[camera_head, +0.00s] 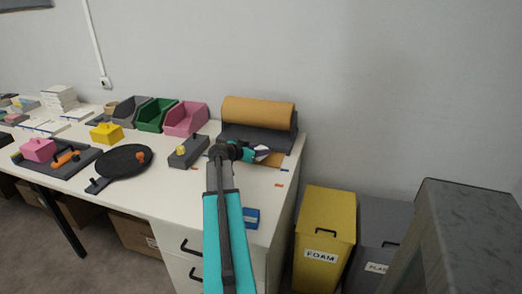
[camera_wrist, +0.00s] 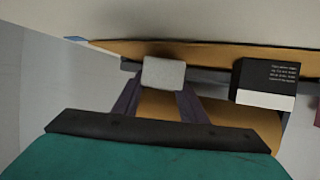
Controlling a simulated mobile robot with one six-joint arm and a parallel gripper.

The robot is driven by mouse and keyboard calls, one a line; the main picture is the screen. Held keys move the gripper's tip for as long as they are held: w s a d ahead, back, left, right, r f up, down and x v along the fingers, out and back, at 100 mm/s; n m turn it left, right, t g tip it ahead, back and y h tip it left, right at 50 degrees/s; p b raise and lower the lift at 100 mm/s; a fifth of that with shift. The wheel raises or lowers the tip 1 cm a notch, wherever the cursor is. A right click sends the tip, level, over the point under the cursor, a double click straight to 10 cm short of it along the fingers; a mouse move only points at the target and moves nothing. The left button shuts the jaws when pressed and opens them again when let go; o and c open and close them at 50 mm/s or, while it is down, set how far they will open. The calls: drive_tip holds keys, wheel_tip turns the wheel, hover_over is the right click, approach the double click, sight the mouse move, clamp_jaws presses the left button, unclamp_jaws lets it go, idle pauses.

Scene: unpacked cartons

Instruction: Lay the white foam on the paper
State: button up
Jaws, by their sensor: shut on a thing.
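A small white foam block (camera_wrist: 164,73) sits between the fingertips of my gripper (camera_wrist: 160,88) in the wrist view, and the gripper is shut on it. In the head view my gripper (camera_head: 259,153) is over the right end of the white table, just in front of the paper roll, and a small pale bit of the foam shows at its tip. The brown paper (camera_head: 274,160) lies partly hidden beneath and behind the gripper. Tan paper (camera_wrist: 155,104) also shows between the fingers in the wrist view. I cannot tell whether the foam touches it.
The brown paper roll (camera_head: 258,112) stands behind on its dark holder. A black-and-white printed block (camera_wrist: 268,82) is right of the foam. A grey tray (camera_head: 188,151) and pink bin (camera_head: 186,119) are to the left. A yellow foam bin (camera_head: 325,235) stands right of the table.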

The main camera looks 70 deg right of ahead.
drive_tip(key=shift+f, duration=0.5)
drive_tip(key=o, duration=1)
drive_tip(key=shift+a+r, duration=0.1)
drive_tip(key=shift+a, duration=0.05)
drive_tip(key=b+v, duration=0.1)
drive_tip(key=v, duration=1)
drive_tip(key=shift+w+a, duration=0.15)
drive_tip(key=shift+a, duration=0.2)
drive_tip(key=shift+r, duration=0.1)
